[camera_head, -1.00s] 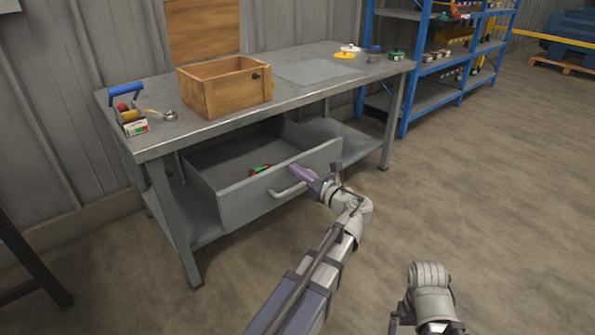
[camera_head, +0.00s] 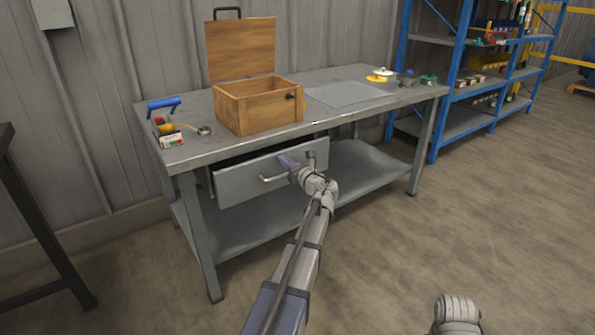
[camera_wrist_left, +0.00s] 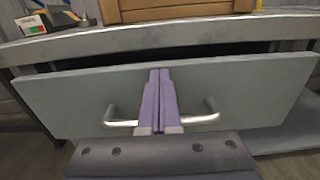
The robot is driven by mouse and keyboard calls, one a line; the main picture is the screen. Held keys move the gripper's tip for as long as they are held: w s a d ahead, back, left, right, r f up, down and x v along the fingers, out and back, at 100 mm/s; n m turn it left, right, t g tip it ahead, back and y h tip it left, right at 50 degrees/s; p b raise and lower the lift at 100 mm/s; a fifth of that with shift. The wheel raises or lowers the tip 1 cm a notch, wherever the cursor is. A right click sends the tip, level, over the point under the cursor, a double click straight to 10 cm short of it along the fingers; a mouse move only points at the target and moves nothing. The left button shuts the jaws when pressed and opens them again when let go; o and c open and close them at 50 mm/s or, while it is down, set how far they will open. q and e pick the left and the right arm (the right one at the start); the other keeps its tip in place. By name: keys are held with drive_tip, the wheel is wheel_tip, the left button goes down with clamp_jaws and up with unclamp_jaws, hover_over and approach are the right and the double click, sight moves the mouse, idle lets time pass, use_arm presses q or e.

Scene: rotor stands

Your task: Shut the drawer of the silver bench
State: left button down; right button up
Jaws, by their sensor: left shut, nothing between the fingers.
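The silver bench (camera_head: 190,158) stands against the wall. I cannot tell whether the tips touch the front. My right gripper is out of view; only part of that arm shows at the bottom.
On the bench are an open wooden box (camera_head: 258,108), a small box with a blue-handled tool (camera_head: 168,130), a grey mat (camera_head: 345,94) and small coloured parts. A blue shelf rack (camera_head: 455,85) stands at the right. The floor in front is clear.

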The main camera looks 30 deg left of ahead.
use_arm(q)
drive_tip(key=x, duration=0.7)
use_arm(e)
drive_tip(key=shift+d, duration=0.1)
use_arm(q)
drive_tip(key=shift+w+a+r, duration=0.1)
drive_tip(key=shift+w+a, duration=0.1)
drive_tip(key=v, duration=1.5)
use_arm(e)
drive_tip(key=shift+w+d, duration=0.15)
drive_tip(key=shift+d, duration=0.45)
use_arm(q)
drive_tip(key=shift+s, duration=0.15)
